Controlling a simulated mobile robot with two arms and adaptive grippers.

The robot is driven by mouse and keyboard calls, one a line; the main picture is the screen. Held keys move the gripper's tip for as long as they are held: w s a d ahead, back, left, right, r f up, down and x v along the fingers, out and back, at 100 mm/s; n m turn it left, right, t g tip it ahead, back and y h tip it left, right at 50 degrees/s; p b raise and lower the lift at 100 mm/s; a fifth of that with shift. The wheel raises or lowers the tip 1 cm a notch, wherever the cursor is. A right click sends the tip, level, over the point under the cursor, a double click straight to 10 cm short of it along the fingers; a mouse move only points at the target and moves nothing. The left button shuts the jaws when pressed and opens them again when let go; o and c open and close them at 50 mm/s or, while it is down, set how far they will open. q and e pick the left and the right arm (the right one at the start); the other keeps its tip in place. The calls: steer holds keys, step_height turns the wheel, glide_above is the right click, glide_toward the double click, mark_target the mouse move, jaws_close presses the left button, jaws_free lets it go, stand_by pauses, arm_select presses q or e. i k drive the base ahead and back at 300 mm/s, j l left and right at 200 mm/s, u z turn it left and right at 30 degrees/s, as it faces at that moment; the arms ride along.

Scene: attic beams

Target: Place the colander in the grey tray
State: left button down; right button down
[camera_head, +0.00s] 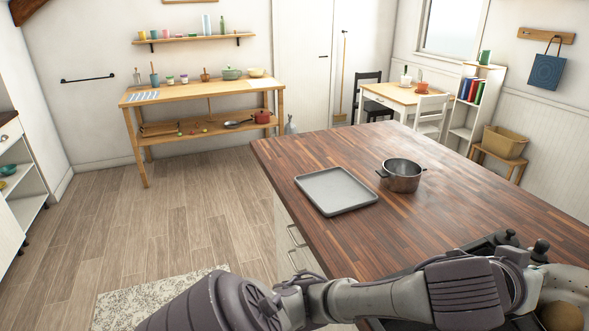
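A shiny metal vessel with two side handles, which I take to be the colander (402,177), stands upright on the dark wooden counter. Holes in its wall are too small to make out. The grey tray (336,190) lies flat and empty on the counter, just left of the colander, with a small gap between them. One of my arms crosses the bottom of the head view, in front of both.
The wooden counter top (480,205) is clear around the tray and colander. Dark items with knobs (506,238) stand at its lower right, partly hidden by my arm. A workbench (200,92) stands along the back wall, with open floor (180,215) before it.

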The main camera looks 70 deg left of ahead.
mark_target(339, 194)
steer(key=i+j+u, duration=0.1)
steer(key=j+u, duration=0.2)
steer(key=i+j+u, duration=0.15)
steer(key=j+u, duration=0.2)
steer(key=i+j+u, duration=0.3)
steer(key=i+j, duration=0.2)
steer(key=j, duration=0.25)
